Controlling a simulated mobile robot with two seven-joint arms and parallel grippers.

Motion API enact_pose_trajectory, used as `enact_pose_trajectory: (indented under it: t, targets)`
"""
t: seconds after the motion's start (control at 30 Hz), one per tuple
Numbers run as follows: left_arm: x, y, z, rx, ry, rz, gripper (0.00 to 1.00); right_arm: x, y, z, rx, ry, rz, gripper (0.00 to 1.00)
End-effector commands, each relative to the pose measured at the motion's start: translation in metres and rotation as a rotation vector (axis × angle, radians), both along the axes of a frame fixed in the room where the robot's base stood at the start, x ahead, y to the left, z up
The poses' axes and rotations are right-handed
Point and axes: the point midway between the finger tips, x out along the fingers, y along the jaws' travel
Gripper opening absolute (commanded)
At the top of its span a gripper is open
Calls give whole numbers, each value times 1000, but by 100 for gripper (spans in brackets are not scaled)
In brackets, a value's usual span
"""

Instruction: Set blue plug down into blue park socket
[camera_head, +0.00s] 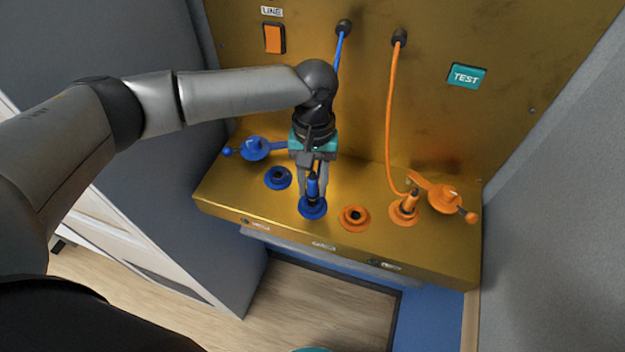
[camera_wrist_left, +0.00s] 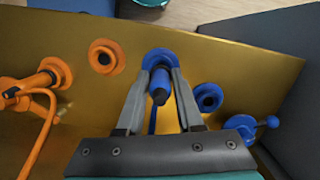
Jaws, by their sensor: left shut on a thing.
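My left gripper (camera_head: 313,193) is shut on the blue plug (camera_head: 313,184), which points down at the front middle blue socket (camera_head: 313,208) on the brass ledge. In the left wrist view, the plug (camera_wrist_left: 160,88) is between the fingers (camera_wrist_left: 160,74), with the blue socket ring (camera_wrist_left: 158,55) right at its tip. I cannot tell how deep the plug sits. A second blue socket (camera_head: 278,178) is empty, to the left; it also shows in the wrist view (camera_wrist_left: 208,97). The blue cord (camera_head: 339,52) runs from the back panel down behind my wrist. My right gripper is not in view.
An empty orange socket (camera_head: 354,217) is just right of the plug. An orange plug (camera_head: 409,202) stands in another orange socket, its cord rising to the panel. A blue lever (camera_head: 254,149) is at left, an orange lever (camera_head: 445,199) at right. Grey walls flank the ledge.

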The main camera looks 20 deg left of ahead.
Motion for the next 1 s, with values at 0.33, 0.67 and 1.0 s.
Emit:
enact_pose_trajectory:
  t: [0.33, 0.67, 1.0]
  targets:
    - [0, 0, -1, 0, 1, 0, 0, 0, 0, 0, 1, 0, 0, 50]
    - [0, -1, -9, -1, 1, -1, 0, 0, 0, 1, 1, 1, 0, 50]
    - [0, -1, -15, -1, 1, -1, 0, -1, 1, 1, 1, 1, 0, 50]
